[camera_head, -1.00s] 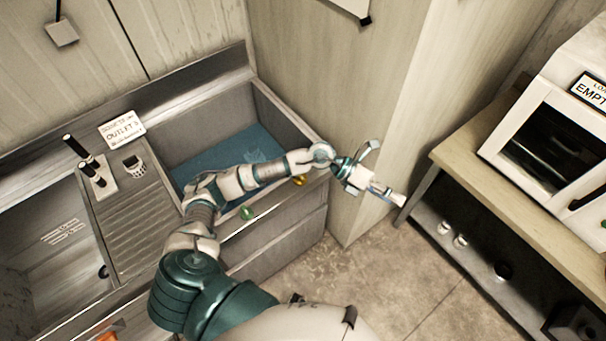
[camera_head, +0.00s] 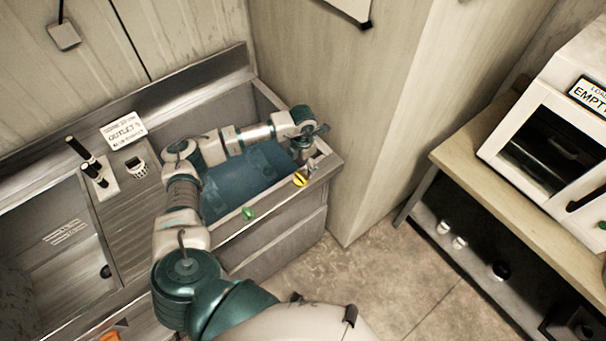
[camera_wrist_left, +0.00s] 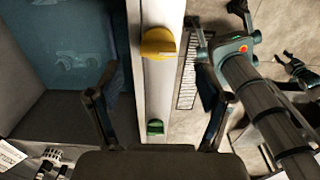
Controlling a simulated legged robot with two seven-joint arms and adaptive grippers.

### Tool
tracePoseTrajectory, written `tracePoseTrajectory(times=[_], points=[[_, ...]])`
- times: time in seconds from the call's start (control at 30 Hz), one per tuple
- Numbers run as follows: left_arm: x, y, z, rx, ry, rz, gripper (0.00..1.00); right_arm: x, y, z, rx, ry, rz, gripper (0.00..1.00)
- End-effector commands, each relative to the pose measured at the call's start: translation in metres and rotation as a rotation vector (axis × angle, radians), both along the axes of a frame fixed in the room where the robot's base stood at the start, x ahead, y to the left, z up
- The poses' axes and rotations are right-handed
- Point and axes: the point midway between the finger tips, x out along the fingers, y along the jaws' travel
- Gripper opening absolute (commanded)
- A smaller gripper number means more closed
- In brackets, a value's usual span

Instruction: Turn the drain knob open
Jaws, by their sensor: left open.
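A yellow knob (camera_head: 300,179) and a green knob (camera_head: 249,213) sit on the front rim of the right basin (camera_head: 215,232). No label shows which one is the drain knob. My left arm reaches across this basin, and my left gripper (camera_head: 307,156) is above the rim's right end, close to the yellow knob. In the left wrist view, the open, empty jaws (camera_wrist_left: 155,82) straddle the pale rim. The yellow knob (camera_wrist_left: 158,43) lies ahead between the fingers, and the green knob (camera_wrist_left: 155,128) lies nearer the palm. Contact with either knob cannot be told.
Bluish water (camera_head: 240,178) fills the right basin's bottom. A ridged drainboard (camera_head: 140,220) and a second basin (camera_head: 60,240) are to the left. A tall cabinet side (camera_head: 335,130) stands close right of the gripper. A bench (camera_head: 500,195) stands farther right across bare floor.

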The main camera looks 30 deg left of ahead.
Motion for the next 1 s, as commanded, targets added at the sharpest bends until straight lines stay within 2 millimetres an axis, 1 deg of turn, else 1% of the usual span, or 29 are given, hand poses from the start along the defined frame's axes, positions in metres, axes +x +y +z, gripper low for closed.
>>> tracePoseTrajectory(times=[0.03,0.1,0.2,0.3,0.4,0.5,0.77,0.8,0.87,0.9,0.97,1.0], points=[[-0.001,0.0,-0.012,0.0,0.004,0.0,0.79,0.0,0.0,0.003,0.0,0.001,-0.001,0.4],[-0.001,0.0,-0.027,-0.001,0.004,0.0,0.79,0.0,0.0,0.005,0.001,0.001,0.0,0.4],[-0.001,-0.001,-0.046,-0.001,0.004,-0.001,0.79,0.0,0.0,0.007,0.001,0.001,0.0,0.4],[0.0,-0.001,-0.06,-0.001,0.002,0.0,0.79,0.0,0.001,0.008,0.002,0.001,-0.001,0.4],[0.0,-0.002,-0.069,-0.001,0.001,-0.002,0.79,0.0,0.002,0.009,0.003,0.002,-0.001,0.4],[0.0,-0.003,-0.073,0.0,0.001,-0.002,0.79,0.0,0.003,0.009,0.003,0.002,-0.001,0.4],[0.0,-0.001,-0.075,-0.002,0.0,-0.002,0.79,0.0,0.002,0.009,0.002,0.001,-0.001,0.4],[0.0,-0.001,-0.075,-0.002,0.0,-0.002,0.69,0.0,0.001,0.009,0.002,0.001,-0.001,0.4],[0.0,-0.001,-0.075,-0.002,0.0,-0.002,0.54,0.0,0.0,0.009,0.001,0.001,0.0,0.4],[0.0,-0.001,-0.075,-0.002,0.0,-0.002,0.44,0.0,-0.001,0.009,0.0,0.001,0.0,0.4],[0.0,-0.001,-0.075,-0.003,0.0,-0.002,0.29,0.0,-0.002,0.009,-0.001,0.001,0.001,0.4],[0.0,-0.001,-0.075,-0.003,0.0,-0.002,0.19,0.001,-0.002,0.009,-0.002,0.001,0.001,0.4]])
